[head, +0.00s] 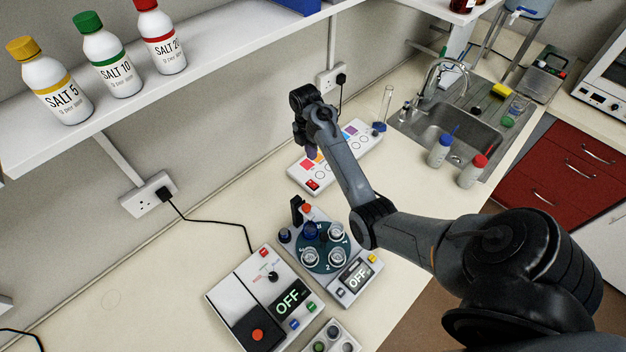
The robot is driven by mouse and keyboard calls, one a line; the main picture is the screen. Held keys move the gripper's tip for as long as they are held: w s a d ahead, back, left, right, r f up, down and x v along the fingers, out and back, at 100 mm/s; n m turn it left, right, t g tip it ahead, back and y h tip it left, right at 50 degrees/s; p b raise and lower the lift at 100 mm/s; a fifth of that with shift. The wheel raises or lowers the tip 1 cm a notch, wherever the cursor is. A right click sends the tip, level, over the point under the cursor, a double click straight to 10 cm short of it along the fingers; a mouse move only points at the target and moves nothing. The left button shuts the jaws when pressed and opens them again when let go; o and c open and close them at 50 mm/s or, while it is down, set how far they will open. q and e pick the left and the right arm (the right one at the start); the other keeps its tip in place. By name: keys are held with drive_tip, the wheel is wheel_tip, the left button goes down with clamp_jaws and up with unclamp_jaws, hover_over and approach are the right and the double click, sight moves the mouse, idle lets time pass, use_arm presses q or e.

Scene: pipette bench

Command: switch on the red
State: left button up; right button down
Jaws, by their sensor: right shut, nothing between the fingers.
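A white panel (357,143) lies at the back of the bench, with several coloured squares and round marks on its top. A red switch (312,185) sits at its near left end; I cannot tell its position. My right arm crosses over the panel and hides its middle. My right gripper (309,149) points down over the panel's left part, beside the orange square. It is shut and empty. I cannot tell whether its tips touch the panel. My left gripper is not in view.
A white device (240,295) reading OFF, with a red knob, stands in front, beside a round tube holder (320,240) with another OFF display. A shelf (120,110) with salt bottles hangs at left. Two bottles (440,152) stand by the sink (440,125).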

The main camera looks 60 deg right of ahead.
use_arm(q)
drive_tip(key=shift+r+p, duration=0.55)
use_arm(e)
approach(315, 186)
drive_tip(key=f, duration=0.4)
drive_tip(key=s+f, duration=0.1)
drive_tip(key=f, duration=0.1)
drive_tip(key=shift+f, duration=0.35)
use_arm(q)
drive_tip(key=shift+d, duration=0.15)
use_arm(e)
drive_tip(key=shift+w, duration=0.1)
